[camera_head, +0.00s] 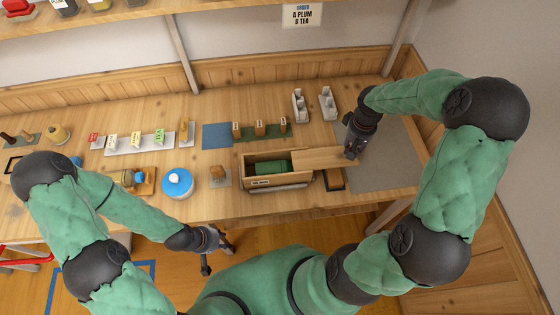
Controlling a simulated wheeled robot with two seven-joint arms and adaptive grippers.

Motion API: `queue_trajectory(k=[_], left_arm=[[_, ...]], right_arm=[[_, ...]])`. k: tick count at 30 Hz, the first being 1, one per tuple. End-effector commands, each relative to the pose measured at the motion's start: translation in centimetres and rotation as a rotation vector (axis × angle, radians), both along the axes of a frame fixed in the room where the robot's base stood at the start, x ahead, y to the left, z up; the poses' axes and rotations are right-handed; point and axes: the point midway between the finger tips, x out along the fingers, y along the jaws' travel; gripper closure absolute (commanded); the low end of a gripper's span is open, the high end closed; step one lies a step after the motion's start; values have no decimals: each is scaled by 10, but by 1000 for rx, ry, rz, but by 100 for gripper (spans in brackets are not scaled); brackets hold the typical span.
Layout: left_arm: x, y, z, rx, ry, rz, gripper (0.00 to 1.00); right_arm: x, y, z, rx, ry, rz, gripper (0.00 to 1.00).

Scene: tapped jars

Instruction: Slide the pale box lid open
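The wooden box (248,178) stands near the front edge of the table, with a small dark label on its front. Its pale lid (318,158) is shifted to the right and overhangs the box's right end. The left part of the box is uncovered, and a green roll-like thing (270,167) lies inside. My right gripper (351,153) is low at the lid's right end, pointing down; whether its fingers touch the lid or are shut is too small to tell. My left gripper (217,258) is open and empty in front of the table edge, left of the box.
A small dark tray (334,180) lies by the box's right end. A grey mat (380,160) is under my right arm. A stamp-like block (218,175) and a blue-topped round jar (178,182) stand left of the box. Wooden blocks on a green strip (259,130) are behind it.

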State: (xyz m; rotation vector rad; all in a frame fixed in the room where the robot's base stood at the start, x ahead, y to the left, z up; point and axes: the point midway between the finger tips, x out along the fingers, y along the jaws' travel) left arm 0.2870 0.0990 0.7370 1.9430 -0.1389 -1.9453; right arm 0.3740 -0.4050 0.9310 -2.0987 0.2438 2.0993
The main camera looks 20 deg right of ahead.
Motion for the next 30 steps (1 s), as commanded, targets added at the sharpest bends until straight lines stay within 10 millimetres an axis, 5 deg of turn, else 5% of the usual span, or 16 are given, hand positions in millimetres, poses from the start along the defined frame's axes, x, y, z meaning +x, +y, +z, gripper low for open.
queue_trajectory(k=[27,28,30], left_arm=[[0,0,4,0,0,0,60],[0,0,4,0,0,0,60],[0,0,4,0,0,0,60]], right_arm=[[-6,-25,0,-1,-1,0,100],[-6,-25,0,-1,-1,0,70],[-6,-25,0,-1,-1,0,53]])
